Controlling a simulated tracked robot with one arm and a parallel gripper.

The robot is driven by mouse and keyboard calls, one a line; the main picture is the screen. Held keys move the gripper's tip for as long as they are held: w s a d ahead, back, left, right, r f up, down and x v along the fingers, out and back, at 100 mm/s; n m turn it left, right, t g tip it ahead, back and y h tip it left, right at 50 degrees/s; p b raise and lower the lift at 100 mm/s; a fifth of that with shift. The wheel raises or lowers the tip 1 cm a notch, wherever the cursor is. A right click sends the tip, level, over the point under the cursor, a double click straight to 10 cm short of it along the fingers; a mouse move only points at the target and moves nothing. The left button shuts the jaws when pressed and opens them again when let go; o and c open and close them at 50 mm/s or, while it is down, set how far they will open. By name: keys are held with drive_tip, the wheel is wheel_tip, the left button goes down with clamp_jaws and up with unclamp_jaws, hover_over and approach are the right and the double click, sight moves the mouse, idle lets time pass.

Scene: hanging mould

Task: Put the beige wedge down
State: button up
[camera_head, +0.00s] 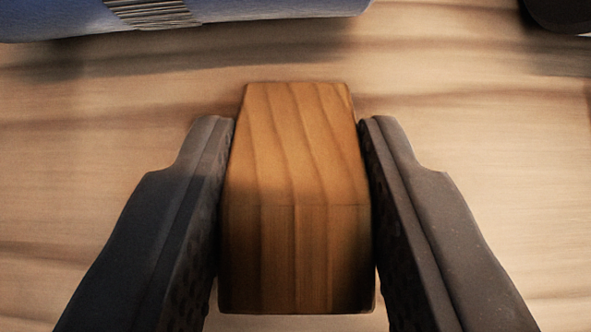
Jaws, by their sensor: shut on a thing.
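The wedge (298,150) is a wooden block with visible grain, more orange-brown than beige in this light. It sits in the middle of the head camera view, its sloping top narrowing away from me. My gripper (298,135) is shut on it, with one dark finger along its left side and the other along its right side. The underside of the wedge is hidden, so I cannot tell whether it touches the wooden surface below.
The light wooden surface (480,160) is clear to the left and right of my gripper. A blue rounded thing with a grey ribbed band (270,6) lies at the top left. A dark object (560,14) is cut off at the top right corner.

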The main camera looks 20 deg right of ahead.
drive_tip(key=shift+f, duration=0.1)
drive_tip(key=o, duration=1)
drive_tip(key=shift+r, duration=0.2)
drive_tip(key=shift+s+a+r, duration=0.1)
drive_tip(key=shift+s+r, duration=0.2)
drive_tip(key=v, duration=1.1)
drive_tip(key=shift+p, duration=0.4)
